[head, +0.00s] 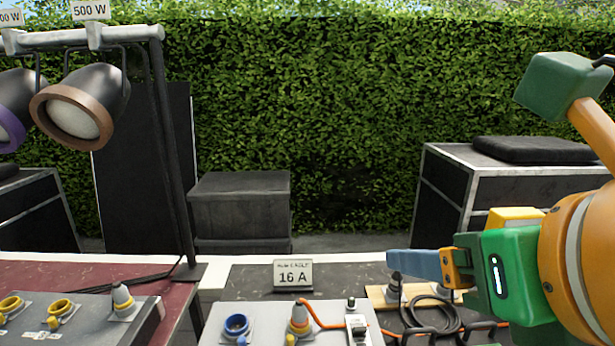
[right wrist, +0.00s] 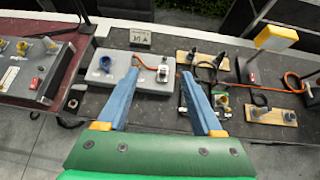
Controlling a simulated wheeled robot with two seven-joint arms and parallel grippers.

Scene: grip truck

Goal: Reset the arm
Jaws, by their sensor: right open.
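My right arm comes in from the right edge of the head view, with orange links and a green gripper body. My right gripper (head: 392,263) points left above the right part of the dark table. In the right wrist view my right gripper (right wrist: 160,75) has its two blue fingers spread wide apart, with nothing held between them. Below and beyond the fingers is a grey panel (right wrist: 115,78) with a blue socket (right wrist: 104,64). The panel (head: 263,313) also shows at the bottom of the head view. My left gripper is not in view.
A "16 A" sign (head: 293,275) stands behind the panel. Wooden boards with plugs (right wrist: 270,116) and coiled cables (head: 434,315) lie at right. A lamp (head: 80,107) hangs from a stand at left. Black cases (head: 240,205) and a hedge (head: 310,100) are behind.

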